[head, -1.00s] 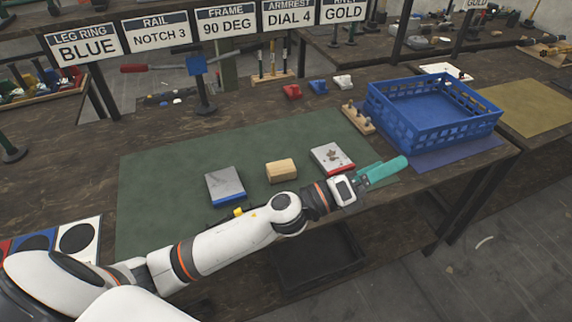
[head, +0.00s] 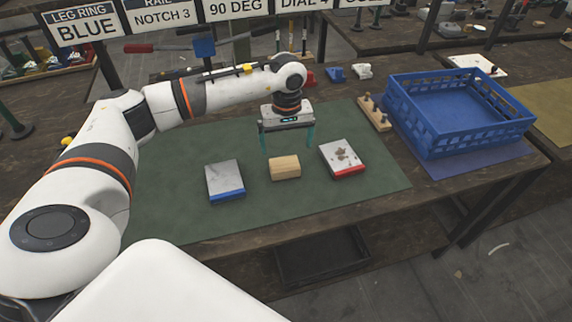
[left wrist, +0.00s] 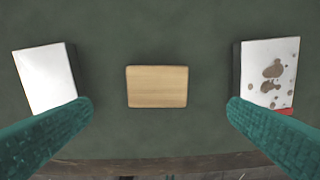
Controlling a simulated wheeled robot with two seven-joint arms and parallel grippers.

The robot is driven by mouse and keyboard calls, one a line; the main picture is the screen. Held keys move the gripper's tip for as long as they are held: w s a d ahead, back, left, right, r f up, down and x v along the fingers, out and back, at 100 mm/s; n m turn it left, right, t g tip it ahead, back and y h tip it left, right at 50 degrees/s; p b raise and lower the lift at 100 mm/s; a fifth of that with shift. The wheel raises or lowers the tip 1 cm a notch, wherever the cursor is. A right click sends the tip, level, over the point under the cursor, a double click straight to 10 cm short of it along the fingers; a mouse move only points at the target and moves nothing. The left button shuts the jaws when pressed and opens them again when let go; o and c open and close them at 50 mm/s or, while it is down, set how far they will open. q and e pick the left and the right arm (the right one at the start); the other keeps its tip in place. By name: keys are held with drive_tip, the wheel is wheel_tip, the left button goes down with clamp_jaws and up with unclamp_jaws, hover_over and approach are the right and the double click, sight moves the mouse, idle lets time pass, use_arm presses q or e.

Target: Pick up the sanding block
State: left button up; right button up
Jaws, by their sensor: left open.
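The sanding block is a small light-wood block (head: 285,168) lying on the green mat (head: 180,225), between two flat plates. In the left wrist view the wooden block (left wrist: 157,87) is centred between the fingers. My left gripper (head: 288,145) points down just above and behind the block, with its teal fingers spread wide and nothing between them. In the left wrist view the open fingers (left wrist: 160,112) reach in from both lower corners, apart from the block. My right gripper is not in view.
A grey plate with a blue edge (head: 225,180) lies left of the block. A stained white plate with a red edge (head: 342,157) lies right. A blue crate (head: 455,140) and a wooden peg rack (head: 374,115) stand farther right. The mat's front is clear.

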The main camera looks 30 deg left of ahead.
sight(285, 163)
use_arm(q)
wheel_tip(285, 163, down, 4)
drive_tip(key=shift+f+p, duration=0.1)
drive_tip(key=shift+p, duration=0.25)
drive_tip(key=f, duration=0.1)
drive_tip(key=f+p, duration=0.1)
drive_tip(key=f, duration=0.2)
drive_tip(key=shift+s+a+f, duration=0.1)
drive_tip(key=shift+a+f, duration=0.05)
drive_tip(key=shift+a, duration=0.1)
drive_tip(key=shift+f+p, duration=0.3)
drive_tip(key=shift+f, duration=0.15)
drive_tip(key=c, duration=1)
drive_tip(key=shift+c, duration=0.2)
drive_tip(key=shift+r, duration=0.1)
wheel_tip(285, 163, up, 10)
drive_tip(key=shift+b, duration=1)
